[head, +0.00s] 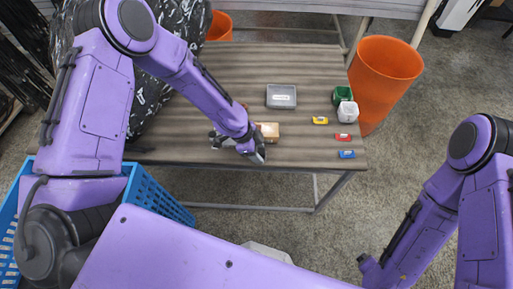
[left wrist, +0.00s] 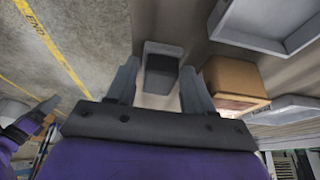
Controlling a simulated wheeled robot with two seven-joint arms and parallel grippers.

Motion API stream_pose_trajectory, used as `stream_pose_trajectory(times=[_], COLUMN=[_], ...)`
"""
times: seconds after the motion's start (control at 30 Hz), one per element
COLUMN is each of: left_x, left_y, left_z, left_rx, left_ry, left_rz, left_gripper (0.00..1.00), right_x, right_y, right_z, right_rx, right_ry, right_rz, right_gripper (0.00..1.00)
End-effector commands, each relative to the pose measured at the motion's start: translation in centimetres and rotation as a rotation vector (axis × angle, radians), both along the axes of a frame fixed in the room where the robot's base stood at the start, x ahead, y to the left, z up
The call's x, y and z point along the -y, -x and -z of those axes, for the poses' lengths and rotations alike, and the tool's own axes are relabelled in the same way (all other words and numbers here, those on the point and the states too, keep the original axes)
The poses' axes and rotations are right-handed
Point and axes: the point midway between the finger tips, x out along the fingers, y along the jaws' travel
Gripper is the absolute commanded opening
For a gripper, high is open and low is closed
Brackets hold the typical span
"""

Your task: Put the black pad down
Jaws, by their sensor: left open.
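My left gripper (head: 252,152) is low over the table, beside the small tan box (head: 268,131). In the left wrist view its two fingers (left wrist: 160,88) are spread open. A dark block (left wrist: 161,70), which looks like the black pad, lies between them against a pale grey surface. I cannot tell whether the fingers touch it. The tan box (left wrist: 236,80) is just right of the right finger. The pad is not clear in the head view. My right arm is at the lower right of the head view, away from the table; its jaws are not clear.
A grey tray (head: 281,97) lies behind the tan box. On the table's right are a yellow item (head: 320,121), a red one (head: 344,137), a blue one (head: 347,154), and green and white containers. An orange bin (head: 383,75) stands right of the table, a blue crate (head: 160,198) left.

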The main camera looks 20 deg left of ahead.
Motion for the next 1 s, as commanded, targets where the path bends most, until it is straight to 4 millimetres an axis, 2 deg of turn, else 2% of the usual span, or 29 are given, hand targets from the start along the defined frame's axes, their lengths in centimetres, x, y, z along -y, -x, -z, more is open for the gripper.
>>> stream_pose_trajectory(times=[0.03,0.17,0.4,0.5,0.67,1.0], left_x=[0.0,-0.9,-3.2,-3.9,-4.5,-4.5], left_y=[0.0,0.1,0.8,1.0,1.2,1.3], left_z=[-0.6,-2.5,-8.2,-9.9,-11.2,-11.3], left_rx=[0.001,0.006,0.006,0.005,0.002,0.0], left_ry=[0.0,-0.001,0.0,0.001,0.0,0.0], left_rz=[0.001,-0.001,-0.001,0.0,-0.001,0.0], left_gripper=[0.52,0.52,0.52,0.52,0.52,0.52], right_x=[0.0,0.0,0.0,0.0,0.0,0.0], right_y=[0.0,0.0,0.0,0.0,0.0,0.0], right_z=[-0.4,0.3,1.0,1.1,1.2,1.2], right_rx=[0.0,0.0,0.0,0.0,0.0,0.0], right_ry=[0.0,0.0,0.0,0.0,0.0,0.0], right_rz=[0.0,0.0,0.0,0.0,0.0,0.0], right_gripper=[0.98,0.98,0.98,0.98,0.98,0.98])
